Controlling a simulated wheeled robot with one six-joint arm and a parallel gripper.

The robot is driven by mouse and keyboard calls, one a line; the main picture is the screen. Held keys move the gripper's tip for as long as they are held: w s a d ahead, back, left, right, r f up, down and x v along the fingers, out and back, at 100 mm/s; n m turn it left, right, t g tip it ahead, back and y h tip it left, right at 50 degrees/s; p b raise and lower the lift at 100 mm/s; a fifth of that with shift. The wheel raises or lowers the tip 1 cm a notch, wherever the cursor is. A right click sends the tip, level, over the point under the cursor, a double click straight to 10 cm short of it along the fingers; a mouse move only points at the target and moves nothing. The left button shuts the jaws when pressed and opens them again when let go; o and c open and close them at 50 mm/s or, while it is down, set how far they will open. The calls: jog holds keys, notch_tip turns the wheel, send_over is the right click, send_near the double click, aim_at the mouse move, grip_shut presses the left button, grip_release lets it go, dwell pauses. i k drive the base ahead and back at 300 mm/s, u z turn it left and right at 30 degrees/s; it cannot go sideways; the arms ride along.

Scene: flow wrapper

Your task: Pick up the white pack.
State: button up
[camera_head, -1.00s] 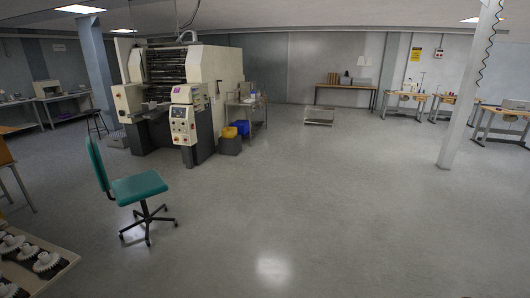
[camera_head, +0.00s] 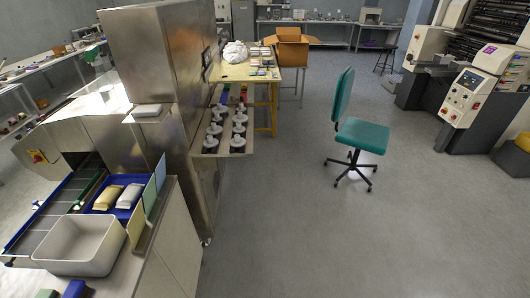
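A white pack (camera_head: 129,196) lies in a blue tray (camera_head: 92,205) at the left of the head view, beside a pale yellow pack (camera_head: 107,196). The tray is at the end of the flow wrapper's (camera_head: 140,75) dark outfeed belt (camera_head: 50,215). Another flat whitish object (camera_head: 147,110) lies on a steel ledge of the machine; I cannot tell what it is. My gripper is not in view.
An empty-looking white bin (camera_head: 80,262) stands in front of the tray, with upright coloured panels (camera_head: 150,200) to the tray's right. A teal chair (camera_head: 360,135) stands on the floor.

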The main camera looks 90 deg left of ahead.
aim_at(131, 194)
jog(key=u, duration=2.05)
jog(key=i, duration=2.05)
jog(key=u, duration=3.85)
jog(key=i, duration=1.65)
jog(key=z, duration=0.05)
